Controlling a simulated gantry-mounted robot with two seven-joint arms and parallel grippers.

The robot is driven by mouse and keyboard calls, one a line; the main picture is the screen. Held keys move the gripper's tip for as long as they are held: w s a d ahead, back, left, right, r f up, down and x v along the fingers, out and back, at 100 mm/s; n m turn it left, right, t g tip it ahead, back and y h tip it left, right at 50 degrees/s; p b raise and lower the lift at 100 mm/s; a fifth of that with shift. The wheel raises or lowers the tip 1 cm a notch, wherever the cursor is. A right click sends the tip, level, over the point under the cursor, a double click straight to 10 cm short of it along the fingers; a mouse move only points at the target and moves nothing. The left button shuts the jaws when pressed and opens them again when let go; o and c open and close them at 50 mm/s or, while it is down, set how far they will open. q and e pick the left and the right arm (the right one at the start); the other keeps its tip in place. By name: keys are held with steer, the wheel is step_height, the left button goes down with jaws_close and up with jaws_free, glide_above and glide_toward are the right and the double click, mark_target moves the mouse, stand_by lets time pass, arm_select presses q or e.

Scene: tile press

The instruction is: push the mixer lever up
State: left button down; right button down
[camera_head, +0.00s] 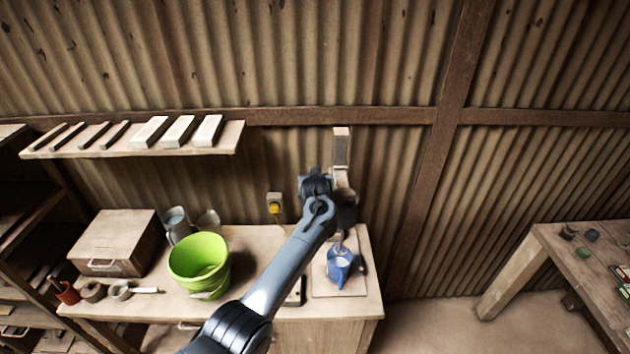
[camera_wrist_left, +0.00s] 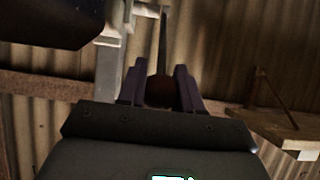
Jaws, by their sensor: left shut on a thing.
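In the left wrist view the mixer lever shows as a thin metal rod (camera_wrist_left: 163,40) ending in a dark reddish-brown round knob (camera_wrist_left: 159,92). My left gripper (camera_wrist_left: 159,86) has one finger on each side of this knob and is shut on it. In the head view my left arm reaches from the bottom to the mixer (camera_head: 341,150), a pale upright unit against the wall above the bench. My left gripper (camera_head: 318,178) is at its left side there. The lever and the fingertips are hard to make out in that view. My right gripper is not in view.
The bench (camera_head: 240,240) below holds a green bucket (camera_head: 199,262), a wooden box (camera_head: 114,243) and a blue jug (camera_head: 339,262) on a board. A shelf (camera_head: 140,148) with several bars and blocks is left of the arm. A second table (camera_head: 560,250) stands right.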

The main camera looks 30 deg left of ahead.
arm_select(q)
steer(key=shift+a+f, duration=0.1)
steer(key=c, duration=1.2)
jaws_free()
steer(key=shift+o, duration=0.7)
steer(key=shift+w, duration=0.1)
steer(key=v, duration=1.1)
steer(key=shift+b, duration=0.35)
steer(key=shift+w, duration=0.1)
steer(key=shift+c, duration=0.4)
